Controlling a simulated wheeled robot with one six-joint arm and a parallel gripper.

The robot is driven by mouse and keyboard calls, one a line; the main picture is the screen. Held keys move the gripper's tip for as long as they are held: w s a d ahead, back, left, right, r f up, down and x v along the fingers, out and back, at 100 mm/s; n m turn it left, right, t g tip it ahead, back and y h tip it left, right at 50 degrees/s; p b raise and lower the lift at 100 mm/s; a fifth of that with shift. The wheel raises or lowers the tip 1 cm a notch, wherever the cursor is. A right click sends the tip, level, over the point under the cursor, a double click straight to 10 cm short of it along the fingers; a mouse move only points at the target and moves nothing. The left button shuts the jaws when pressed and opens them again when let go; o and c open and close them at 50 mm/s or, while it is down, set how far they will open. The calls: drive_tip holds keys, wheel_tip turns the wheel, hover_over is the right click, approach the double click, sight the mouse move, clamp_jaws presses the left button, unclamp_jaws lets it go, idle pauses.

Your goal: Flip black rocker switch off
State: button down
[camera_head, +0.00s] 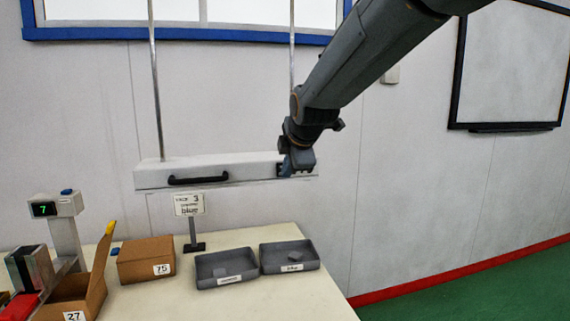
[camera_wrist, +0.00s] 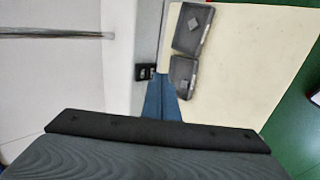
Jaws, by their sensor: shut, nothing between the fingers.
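The black rocker switch (camera_wrist: 147,72) shows in the wrist view as a small dark plate with light marks, at the end of the white hanging box (camera_head: 232,173). In the head view my gripper covers most of it. My gripper (camera_head: 287,170) is shut and empty at the right end of the box front. In the wrist view its blue-grey fingers (camera_wrist: 160,98) lie just right of the switch and overlap its edge. I cannot tell whether they touch it, nor which way the rocker is tilted.
A black handle (camera_head: 198,179) sticks out of the box front. The table front (camera_head: 285,306) is clear.

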drive_tip(key=shift+w+a+f+p, duration=0.1)
drive_tip(key=shift+w+p, duration=0.1)
drive_tip(key=shift+w, duration=0.25)
drive_tip(key=shift+w+a+f+p, duration=0.1)
drive_tip(key=shift+w+p, duration=0.05)
drive_tip(key=shift+w, duration=0.3)
drive_tip(key=shift+b, duration=0.3)
drive_tip(key=shift+w+f+t+b, duration=0.15)
drive_tip(key=shift+f+t+b, duration=0.2)
drive_tip(key=shift+b, duration=0.9)
drive_tip(key=shift+r+t+b, duration=0.1)
drive_tip(key=shift+t+b, duration=0.15)
drive_tip(key=shift+b, duration=0.1)
